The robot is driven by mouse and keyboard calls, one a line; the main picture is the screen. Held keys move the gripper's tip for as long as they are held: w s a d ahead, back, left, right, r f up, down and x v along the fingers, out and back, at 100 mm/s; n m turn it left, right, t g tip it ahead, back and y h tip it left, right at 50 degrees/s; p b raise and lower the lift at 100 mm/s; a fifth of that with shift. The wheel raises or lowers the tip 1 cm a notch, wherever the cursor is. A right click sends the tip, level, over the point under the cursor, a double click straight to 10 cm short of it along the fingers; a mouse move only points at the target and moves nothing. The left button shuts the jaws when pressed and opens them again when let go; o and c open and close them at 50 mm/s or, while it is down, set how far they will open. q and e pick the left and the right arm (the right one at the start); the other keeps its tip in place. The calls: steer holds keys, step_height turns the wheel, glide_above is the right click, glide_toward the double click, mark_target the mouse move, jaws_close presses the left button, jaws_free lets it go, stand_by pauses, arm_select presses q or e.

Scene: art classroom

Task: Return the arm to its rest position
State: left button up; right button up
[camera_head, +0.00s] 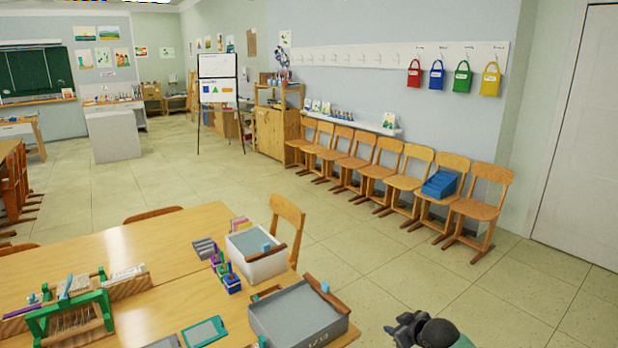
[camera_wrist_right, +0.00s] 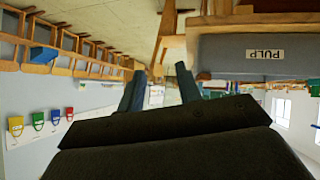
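My right gripper (camera_head: 404,329) shows at the bottom right of the head view, over the floor and to the right of the table's grey tub. In the right wrist view, which is upside down, its two dark fingers (camera_wrist_right: 160,82) stand apart with a gap between them. I see nothing held between them. My left arm and gripper are not in view.
A wooden table (camera_head: 150,238) holds a grey tub (camera_head: 300,318), a white tub (camera_head: 262,266) and a green-framed rack (camera_head: 70,318). Chairs (camera_head: 415,182) line the wall. The floor (camera_head: 480,290) around my right gripper looks clear.

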steer(key=s+f+m+g+h, duration=0.2)
steer(key=s+f, duration=0.6)
steer(key=f, duration=0.4)
steer(key=s+f+m+g+h, duration=0.1)
steer(key=s+f+g+h, duration=0.1)
steer(key=s+f, duration=0.75)
steer(key=s+a+f+g, duration=0.1)
steer(key=s+a+f, duration=0.1)
steer(key=s+f, duration=0.4)
steer(key=s+a+f+m+g, duration=0.1)
steer(key=s+f, duration=0.5)
steer(key=s, duration=0.7)
steer(key=s+a+f+m+g+y, duration=0.1)
steer(key=s+a+f, duration=0.4)
steer(key=s, duration=0.5)
steer(key=shift+s+a+f+g, duration=0.25)
steer(key=shift+f+g, duration=0.55)
